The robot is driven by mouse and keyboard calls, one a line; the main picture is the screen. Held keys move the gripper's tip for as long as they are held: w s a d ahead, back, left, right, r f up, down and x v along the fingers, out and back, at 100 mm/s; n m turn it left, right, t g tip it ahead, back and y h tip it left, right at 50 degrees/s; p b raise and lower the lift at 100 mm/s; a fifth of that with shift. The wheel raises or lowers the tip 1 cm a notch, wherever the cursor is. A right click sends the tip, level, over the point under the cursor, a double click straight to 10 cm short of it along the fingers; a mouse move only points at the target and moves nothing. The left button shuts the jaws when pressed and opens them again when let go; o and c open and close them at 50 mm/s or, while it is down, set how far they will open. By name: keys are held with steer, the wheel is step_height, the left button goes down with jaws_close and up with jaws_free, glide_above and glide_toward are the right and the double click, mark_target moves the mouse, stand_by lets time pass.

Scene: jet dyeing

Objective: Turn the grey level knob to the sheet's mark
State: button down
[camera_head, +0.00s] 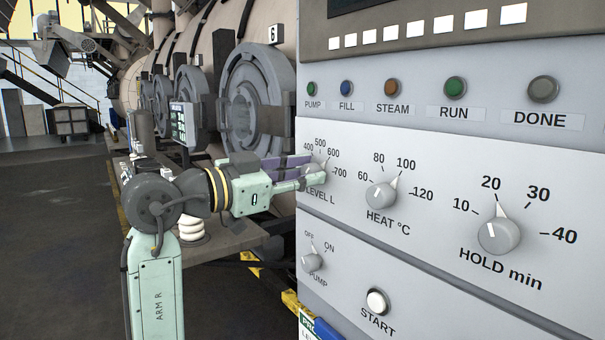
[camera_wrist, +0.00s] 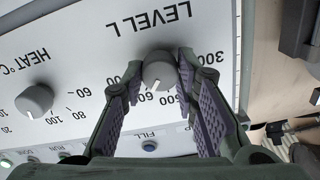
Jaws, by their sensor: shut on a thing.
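The grey level knob (camera_head: 315,172) is on the white panel above the label LEVEL L, mostly hidden by my gripper in the head view. In the wrist view the knob (camera_wrist: 158,70) sits between the fingertips, upside down. Its white line points down in that picture, near the 500 to 600 numerals; the exact reading is unclear. My gripper (camera_head: 313,175) comes from the left and is shut on the knob, with a purple-padded finger on each side (camera_wrist: 159,75). A sheet (camera_head: 308,326) with a green header shows only a corner at the bottom; its mark is out of view.
The heat knob (camera_head: 382,195) and hold knob (camera_head: 498,235) are to the right. The pump knob (camera_head: 312,261) and START button (camera_head: 377,301) are below. A row of lamps such as FILL (camera_head: 346,88) is above. Round machine doors (camera_head: 255,100) stand behind my arm.

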steer(key=shift+r+n, duration=0.1)
steer(key=shift+n, duration=0.3)
steer(key=n+p, duration=0.2)
steer(key=shift+n, duration=0.4)
steer(key=n+p, duration=0.3)
steer(key=n, duration=0.1)
steer(key=shift+w+r+n, duration=0.1)
steer(key=shift+n, duration=0.2)
steer(key=n+p, duration=0.3)
steer(key=n, duration=0.2)
steer(key=shift+p, duration=0.35)
steer(key=shift+a+n+p, duration=0.1)
steer(key=shift+n+p, duration=0.85)
steer(key=shift+n, duration=0.25)
steer(key=shift+f, duration=0.25)
steer(key=c, duration=1.2)
jaws_free()
steer(key=shift+c, duration=0.2)
